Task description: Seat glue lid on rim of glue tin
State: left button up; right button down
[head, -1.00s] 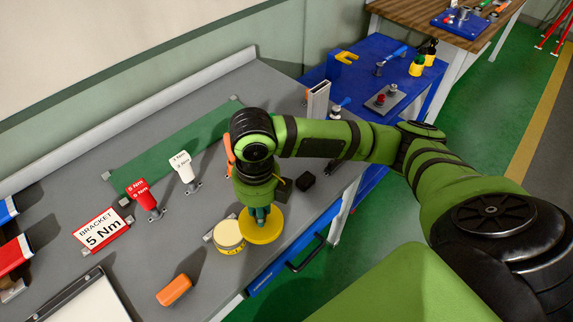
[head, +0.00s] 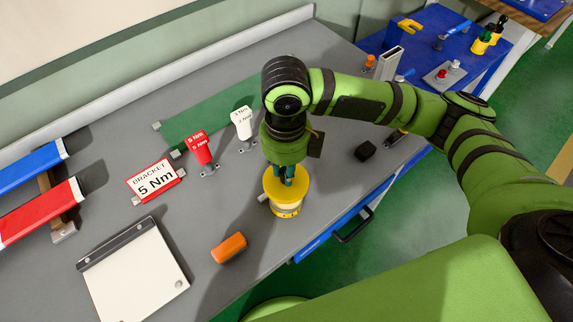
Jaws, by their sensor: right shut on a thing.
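The yellow glue lid (head: 298,200) is a round disc directly under my right gripper (head: 288,182). The gripper is shut on the lid from above, and its fingertips point down at the lid's middle. The glue tin (head: 287,211), cream with a yellow label band, stands upright on the grey bench below the lid. The lid covers the tin's top, so the rim is hidden. I cannot tell whether the lid touches the rim or hovers slightly above it. My left gripper is not in view.
An orange block (head: 229,248) lies to the left of the tin near the bench's front edge. A black block (head: 365,150) is to the right. Red (head: 200,150) and white (head: 242,123) 5 Nm-style tools stand behind.

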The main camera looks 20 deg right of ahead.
jog(key=shift+f+b, duration=0.5)
jog(key=shift+f, duration=0.15)
notch_tip(320, 180, down, 2)
jog(key=shift+f+b, duration=0.2)
jog(key=shift+b, duration=0.5)
jog(key=shift+f, duration=0.6)
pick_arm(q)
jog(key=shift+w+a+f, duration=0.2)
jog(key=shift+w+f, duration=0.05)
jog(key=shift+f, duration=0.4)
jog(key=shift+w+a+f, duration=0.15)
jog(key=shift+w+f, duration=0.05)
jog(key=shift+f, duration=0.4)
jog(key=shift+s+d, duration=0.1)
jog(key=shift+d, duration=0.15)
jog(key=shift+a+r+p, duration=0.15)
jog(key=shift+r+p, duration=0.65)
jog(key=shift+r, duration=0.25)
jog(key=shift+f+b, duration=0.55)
pick_arm(e)
jog(key=shift+f, duration=1.05)
